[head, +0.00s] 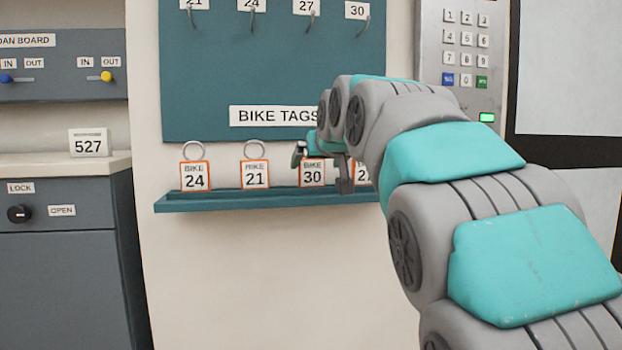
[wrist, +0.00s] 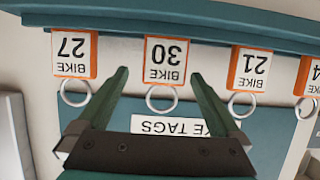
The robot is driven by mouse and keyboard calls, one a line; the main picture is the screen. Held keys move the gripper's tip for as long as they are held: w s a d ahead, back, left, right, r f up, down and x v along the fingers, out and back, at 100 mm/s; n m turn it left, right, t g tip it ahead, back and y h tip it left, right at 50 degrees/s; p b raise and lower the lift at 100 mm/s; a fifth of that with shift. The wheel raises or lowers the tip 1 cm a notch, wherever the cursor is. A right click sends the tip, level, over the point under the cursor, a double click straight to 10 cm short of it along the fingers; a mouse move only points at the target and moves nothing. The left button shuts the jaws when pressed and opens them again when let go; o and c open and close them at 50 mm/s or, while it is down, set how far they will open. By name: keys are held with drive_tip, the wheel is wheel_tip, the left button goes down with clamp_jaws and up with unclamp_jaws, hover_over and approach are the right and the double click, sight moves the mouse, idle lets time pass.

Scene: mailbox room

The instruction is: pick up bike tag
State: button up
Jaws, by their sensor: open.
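Several white bike tags with orange edges and metal rings stand in a row on a teal ledge (head: 250,201). In the head view, tag 24 (head: 195,177) and tag 21 (head: 255,175) are clear, while tag 30 (head: 313,175) and tag 27 (head: 362,173) are partly hidden by my arm. My gripper (head: 322,170) is open and empty in front of tag 30. In the upside-down wrist view, tag 30 (wrist: 167,62) lies just beyond and between the fingertips (wrist: 161,75), its ring showing between the fingers. Contact cannot be told.
A teal board (head: 230,70) with labelled hooks and a "BIKE TAGS" sign is above the ledge. A keypad (head: 466,55) is at the right. A grey cabinet (head: 65,250) and a loan board (head: 65,75) are at the left. Tags 27 and 21 flank tag 30 closely.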

sight(313, 170)
drive_tip(key=shift+x, duration=0.75)
drive_tip(key=w+f, duration=0.1)
drive_tip(key=w+a+f, duration=0.1)
drive_tip(key=shift+w+a+f+b, duration=0.15)
drive_tip(key=shift+w+f+b, duration=0.05)
drive_tip(key=shift+w+b, duration=0.2)
drive_tip(key=shift+x, duration=0.8)
drive_tip(key=shift+r, duration=0.1)
drive_tip(key=c, duration=1.3)
